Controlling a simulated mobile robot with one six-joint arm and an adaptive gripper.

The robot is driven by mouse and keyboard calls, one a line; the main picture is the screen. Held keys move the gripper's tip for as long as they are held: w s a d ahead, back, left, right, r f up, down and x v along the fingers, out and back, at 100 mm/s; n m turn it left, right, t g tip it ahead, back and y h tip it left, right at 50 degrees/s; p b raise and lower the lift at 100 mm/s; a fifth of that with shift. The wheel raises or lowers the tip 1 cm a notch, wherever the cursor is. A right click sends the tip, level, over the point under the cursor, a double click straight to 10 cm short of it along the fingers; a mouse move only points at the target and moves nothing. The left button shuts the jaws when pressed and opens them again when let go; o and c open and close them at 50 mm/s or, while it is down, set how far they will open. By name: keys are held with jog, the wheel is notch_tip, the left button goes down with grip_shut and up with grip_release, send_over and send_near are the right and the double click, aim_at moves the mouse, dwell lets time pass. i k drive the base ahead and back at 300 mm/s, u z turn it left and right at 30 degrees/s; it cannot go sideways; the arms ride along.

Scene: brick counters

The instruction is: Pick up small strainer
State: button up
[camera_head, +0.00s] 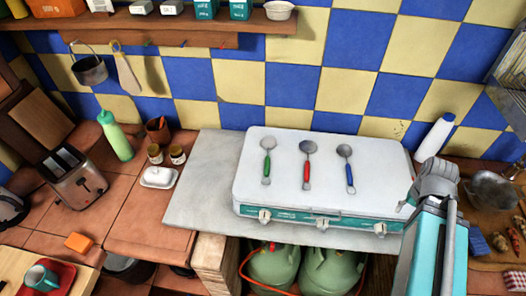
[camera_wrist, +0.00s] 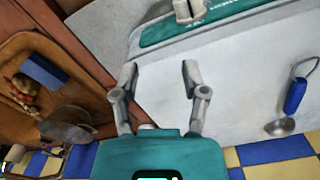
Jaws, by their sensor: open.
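A grey, bowl-shaped metal thing (camera_head: 490,188) lies on the wooden surface at the right of the head view. It also shows at the left of the wrist view (camera_wrist: 68,128). It may be the small strainer, but I cannot make out its mesh. Three small long-handled utensils lie apart on the white stove top: one green-handled (camera_head: 267,162), one red-handled (camera_head: 307,166), one blue-handled (camera_head: 347,168). I cannot tell whether any is a strainer. My gripper (camera_wrist: 160,68) is open and empty above the stove's right end, between the grey bowl and the blue-handled utensil.
The white stove (camera_head: 240,190) stands on a grey slab (camera_head: 195,190). A white bottle (camera_head: 435,138) stands behind its right end. A blue sponge (camera_head: 478,241) lies on the wood at right. A wire rack (camera_head: 507,75) hangs above. A toaster (camera_head: 73,178) is far left.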

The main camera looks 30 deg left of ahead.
aim_at(267, 143)
jog(key=u, duration=0.05)
jog(key=k, duration=1.65)
jog(key=u, duration=1.2)
jog(key=i, duration=1)
